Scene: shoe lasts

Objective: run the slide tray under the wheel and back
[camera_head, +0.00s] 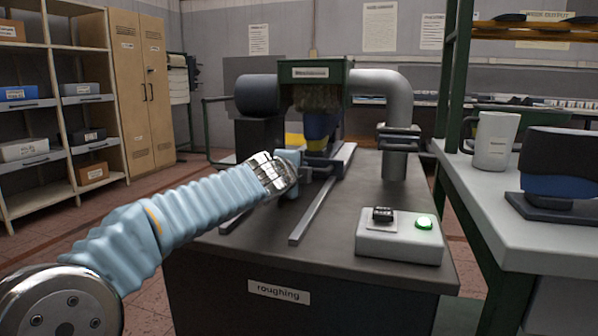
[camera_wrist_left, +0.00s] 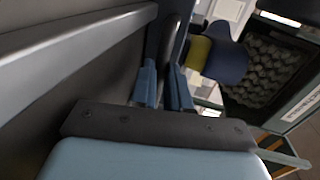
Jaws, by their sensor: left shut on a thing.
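The roughing machine has a green hood (camera_head: 314,72), with the rough, bristly wheel (camera_head: 316,98) under it. The wheel also shows as a bumpy dark surface (camera_wrist_left: 264,72) in the left wrist view. A blue and yellow shoe form (camera_head: 318,128) is directly below the wheel; it also shows in the left wrist view (camera_wrist_left: 226,62). The slide tray under it is mostly hidden by my arm, between two metal rails (camera_head: 322,196). My left gripper (camera_head: 292,160) is at the tray's near side. Its blue fingers (camera_wrist_left: 163,88) are shut on a narrow dark part, apparently the tray's handle. My right gripper is out of view.
A side table (camera_head: 545,238) holds a mug (camera_head: 495,140) and a dark blue shoe form (camera_head: 560,165).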

